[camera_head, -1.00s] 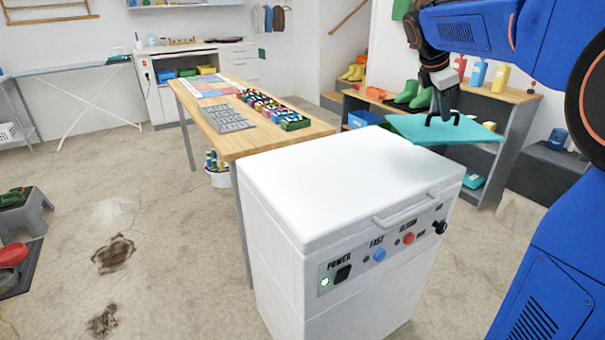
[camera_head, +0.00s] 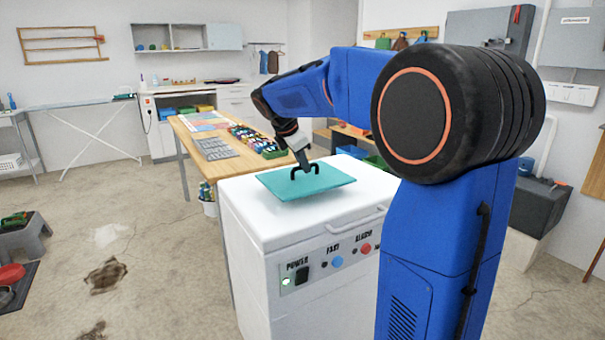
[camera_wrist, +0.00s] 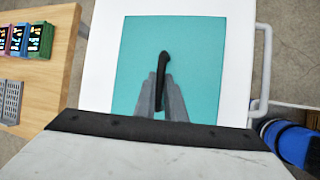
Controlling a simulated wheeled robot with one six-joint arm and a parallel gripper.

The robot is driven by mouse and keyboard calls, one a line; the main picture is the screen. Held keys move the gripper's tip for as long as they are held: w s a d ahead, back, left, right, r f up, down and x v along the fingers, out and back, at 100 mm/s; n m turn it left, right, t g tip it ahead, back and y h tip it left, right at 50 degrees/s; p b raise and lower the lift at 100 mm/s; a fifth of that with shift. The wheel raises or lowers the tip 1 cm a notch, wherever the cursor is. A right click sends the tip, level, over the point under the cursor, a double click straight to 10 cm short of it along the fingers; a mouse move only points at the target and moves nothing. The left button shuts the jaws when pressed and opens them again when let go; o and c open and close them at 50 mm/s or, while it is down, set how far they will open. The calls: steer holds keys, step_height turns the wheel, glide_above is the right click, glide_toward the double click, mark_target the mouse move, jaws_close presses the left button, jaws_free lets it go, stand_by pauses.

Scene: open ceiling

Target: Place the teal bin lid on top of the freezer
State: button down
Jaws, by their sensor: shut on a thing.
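The teal bin lid (camera_head: 330,180) is a flat square panel with a black arched handle. It is over the white top of the freezer (camera_head: 240,205), near the middle; I cannot tell whether it touches the top or hangs just above it. My gripper (camera_head: 304,170) is shut on the lid's handle from above. In the wrist view, the lid (camera_wrist: 205,50) lies within the freezer top's edges, and my gripper (camera_wrist: 166,100) straddles the black handle. The freezer's front panel has a green-lit power switch and coloured knobs.
A wooden table (camera_head: 185,122) with a grey tray (camera_head: 213,147) and colourful boxes (camera_head: 262,140) stands behind the freezer. A freezer handle bar (camera_wrist: 265,70) runs along one side of the lid.

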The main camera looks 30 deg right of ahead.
mark_target(306, 177)
steer(key=shift+d+f, duration=0.1)
steer(key=shift+f, duration=1.35)
steer(key=shift+f, duration=0.15)
steer(key=c, duration=1.8)
jaws_free()
steer(key=v, duration=1.2)
steer(key=s+a+f+m+y, duration=0.2)
steer(key=s+f+m, duration=0.4)
steer(key=s, duration=0.5)
steer(key=s+a+f+m+t+y, duration=0.1)
steer(key=s+a+f+m, duration=0.3)
steer(key=s+f, duration=0.4)
steer(key=s+a+f+m+y, duration=0.2)
steer(key=s+f+m, duration=0.5)
steer(key=s, duration=0.8)
steer(key=shift+a+f+m+t+y, duration=0.3)
steer(key=shift+a+f+t+y, duration=0.15)
steer(key=shift+a, duration=0.25)
steer(key=shift+o, duration=0.2)
